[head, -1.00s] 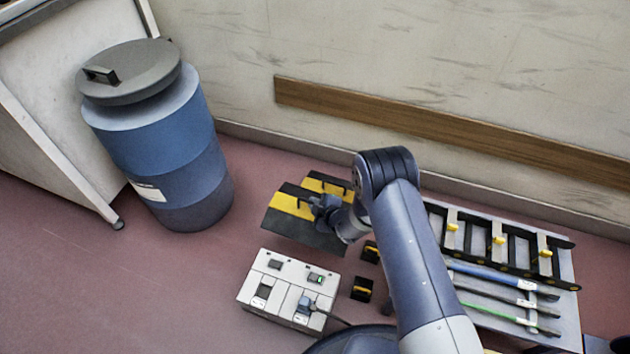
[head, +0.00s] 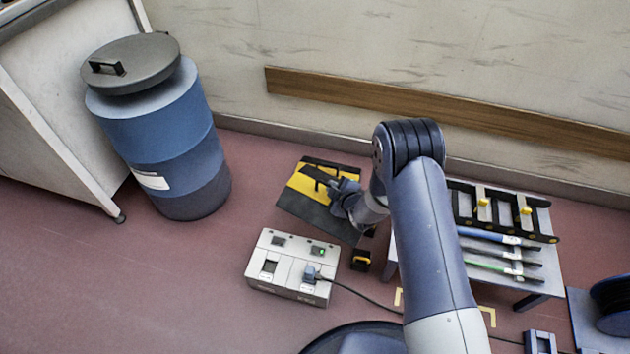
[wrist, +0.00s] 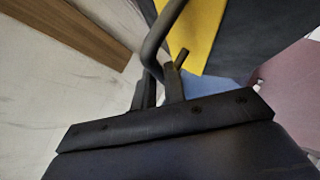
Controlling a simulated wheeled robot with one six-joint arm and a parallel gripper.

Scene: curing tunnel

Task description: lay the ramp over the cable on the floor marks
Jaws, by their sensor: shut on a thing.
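The ramp (head: 310,207), a black plate with a yellow band, is at my gripper (head: 335,190) in the head view, left of the rack. My gripper is shut on its dark handle. The wrist view shows the handle (wrist: 157,45) at the jaws, with the yellow band (wrist: 192,30) and black surface beyond. A dark handle also shows at the plate's far edge; I cannot tell whether a second ramp lies behind. The cable (head: 372,299) runs from the grey socket box (head: 290,268) along the floor to the right. Yellow corner floor marks (head: 489,313) lie beside it, partly hidden by my arm.
A blue drum (head: 165,145) stands at left by a pale cabinet. A low rack (head: 540,225) with rods stands at right against the wall. A small black-and-yellow block (head: 361,260) sits beside the socket box. A cable reel (head: 612,305) is at lower right. Floor at lower left is clear.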

